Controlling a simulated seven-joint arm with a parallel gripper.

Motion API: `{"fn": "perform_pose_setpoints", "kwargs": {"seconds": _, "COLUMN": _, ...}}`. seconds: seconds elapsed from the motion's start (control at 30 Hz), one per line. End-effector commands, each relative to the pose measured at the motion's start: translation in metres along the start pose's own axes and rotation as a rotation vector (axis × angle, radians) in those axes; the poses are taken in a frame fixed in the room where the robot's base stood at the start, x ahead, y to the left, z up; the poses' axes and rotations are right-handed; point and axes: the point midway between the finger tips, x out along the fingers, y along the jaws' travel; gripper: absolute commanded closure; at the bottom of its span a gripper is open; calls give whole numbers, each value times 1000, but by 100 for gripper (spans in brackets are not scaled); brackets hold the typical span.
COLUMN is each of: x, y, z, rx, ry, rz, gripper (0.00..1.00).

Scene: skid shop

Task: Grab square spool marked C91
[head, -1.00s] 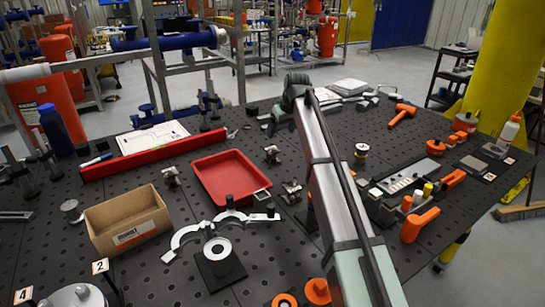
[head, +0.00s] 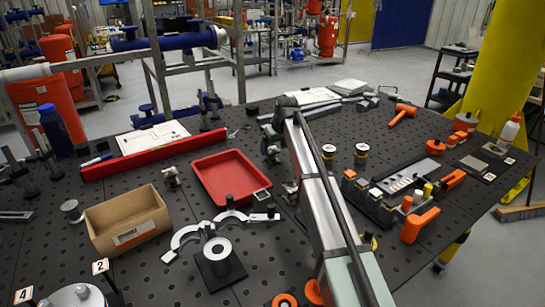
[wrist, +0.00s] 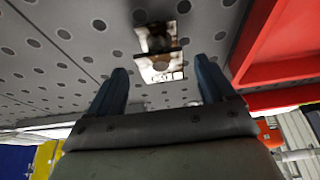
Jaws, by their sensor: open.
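A small shiny metal spool with square flanges (wrist: 158,40) stands on the perforated table in the wrist view. A pale tag with dark marks sits on its near flange; I cannot read it clearly. My gripper (wrist: 161,66) is open, its two blue fingers pointing toward the spool, which shows between and beyond the tips. I see no contact. In the head view my gripper (head: 270,150) is small and dark, right of the red tray, partly behind my arm. A similar spool (head: 290,188) shows partly beside my arm; another (head: 172,177) stands left of the tray.
The red tray (head: 231,178) lies close to the gripper; its wall (wrist: 285,68) shows at right in the wrist view. A grey fixture (head: 405,185) stands right.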

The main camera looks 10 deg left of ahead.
Motion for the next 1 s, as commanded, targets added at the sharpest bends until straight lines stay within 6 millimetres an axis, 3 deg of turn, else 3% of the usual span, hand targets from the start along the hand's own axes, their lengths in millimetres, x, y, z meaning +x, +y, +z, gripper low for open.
{"fn": "perform_pose_setpoints", "kwargs": {"seconds": 0.3, "x": 40, "y": -2, "z": 1, "rx": 0, "ry": -1, "rz": -1, "gripper": 17}}
{"fn": "perform_pose_setpoints", "kwargs": {"seconds": 0.57, "x": 43, "y": -2, "z": 1, "rx": 0, "ry": 0, "rz": 0, "gripper": 17}}
{"fn": "perform_pose_setpoints", "kwargs": {"seconds": 1.0, "x": 43, "y": -2, "z": 1, "rx": 0, "ry": 0, "rz": 0, "gripper": 58}}
